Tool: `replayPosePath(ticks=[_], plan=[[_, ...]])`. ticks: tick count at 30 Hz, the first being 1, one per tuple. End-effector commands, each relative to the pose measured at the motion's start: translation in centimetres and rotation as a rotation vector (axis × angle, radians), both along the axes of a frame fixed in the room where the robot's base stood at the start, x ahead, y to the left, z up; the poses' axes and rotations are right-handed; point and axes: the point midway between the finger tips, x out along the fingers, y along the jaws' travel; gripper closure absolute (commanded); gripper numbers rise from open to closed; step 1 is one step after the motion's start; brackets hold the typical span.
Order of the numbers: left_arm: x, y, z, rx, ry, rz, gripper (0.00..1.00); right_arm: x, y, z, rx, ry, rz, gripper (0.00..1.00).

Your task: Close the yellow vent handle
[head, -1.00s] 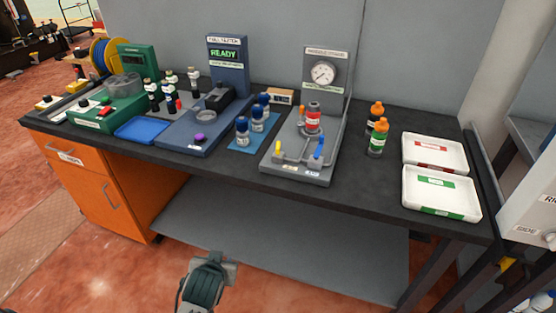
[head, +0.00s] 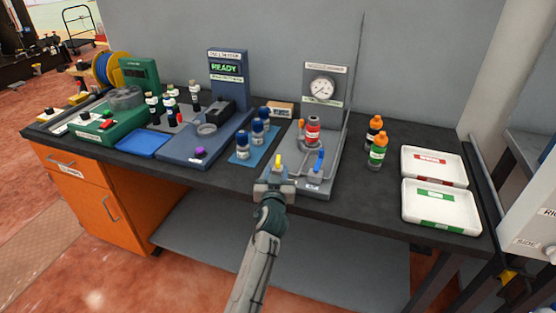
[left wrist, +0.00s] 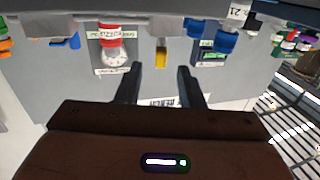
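The yellow vent handle (head: 278,161) stands at the front left of the grey gauge stand (head: 303,188). Its yellow end points up just past my left gripper. My left gripper (head: 275,184) is at the bench's front edge, close in front of the handle, and hides the handle's lower part. In the left wrist view my left gripper (left wrist: 160,69) has its two fingers apart. The yellow handle (left wrist: 161,55) shows in the gap between them, beyond the fingertips; I cannot tell if it touches them. My right gripper is not in view.
A blue handle (head: 319,161) stands to the right on the same stand, with a red-labelled bottle (head: 313,130) behind. Blue-capped vials (head: 243,145) stand left on a blue mat.

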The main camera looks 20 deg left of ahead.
Motion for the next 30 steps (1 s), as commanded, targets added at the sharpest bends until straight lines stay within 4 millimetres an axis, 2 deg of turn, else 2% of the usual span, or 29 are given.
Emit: replayPosePath(ticks=[3,9,14,22,23,27,28,30], plan=[[2.4,0.6,0.1,0.003,0.001,0.000,0.65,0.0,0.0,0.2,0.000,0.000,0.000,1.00],[5.0,1.2,0.0,0.002,0.000,0.000,0.65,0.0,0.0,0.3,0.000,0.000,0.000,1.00],[5.9,1.4,0.0,0.000,0.000,0.001,0.65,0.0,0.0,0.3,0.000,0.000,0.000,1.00],[6.0,1.4,0.0,0.000,0.001,0.001,0.65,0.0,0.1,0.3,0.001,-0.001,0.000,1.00],[6.0,1.4,0.0,0.000,0.001,0.001,0.69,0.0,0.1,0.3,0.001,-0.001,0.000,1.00],[6.0,1.4,0.0,0.000,0.001,0.001,0.97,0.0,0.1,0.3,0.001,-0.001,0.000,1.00],[6.0,1.4,0.0,0.000,0.001,0.001,1.00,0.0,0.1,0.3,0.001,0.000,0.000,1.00],[5.9,1.4,0.0,0.000,0.001,0.001,1.00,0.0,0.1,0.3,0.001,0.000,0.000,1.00]])
